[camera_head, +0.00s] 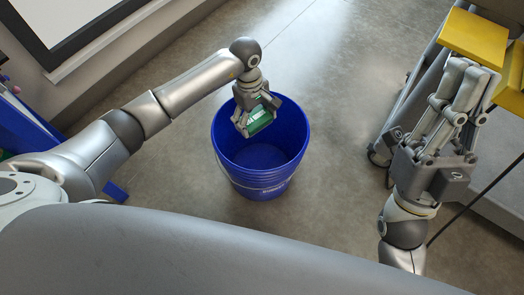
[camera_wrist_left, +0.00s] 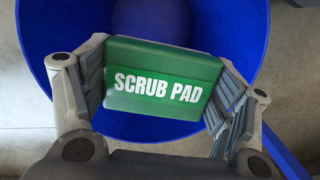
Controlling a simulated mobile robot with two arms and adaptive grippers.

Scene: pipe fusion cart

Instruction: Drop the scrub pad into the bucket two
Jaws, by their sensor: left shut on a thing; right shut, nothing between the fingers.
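The scrub pad (camera_wrist_left: 160,82) is a green block with white "SCRUB PAD" lettering. My left gripper (camera_head: 257,115) is shut on it, with a finger on each side, and it also shows in the left wrist view (camera_wrist_left: 157,92). The blue bucket (camera_head: 231,168) stands on the floor, and the pad (camera_head: 260,121) is held over its opening, near the far part of the rim. The bucket (camera_wrist_left: 250,30) shows behind the pad in the left wrist view. The bucket's label is only partly readable. My right gripper (camera_head: 470,88) is shut and empty at the right.
A grey cart (camera_head: 410,85) on wheels with yellow parts (camera_head: 472,38) stands at the right, close to my right gripper. A blue structure (camera_head: 35,130) is at the left edge. The grey floor (camera_head: 330,95) between bucket and cart is clear.

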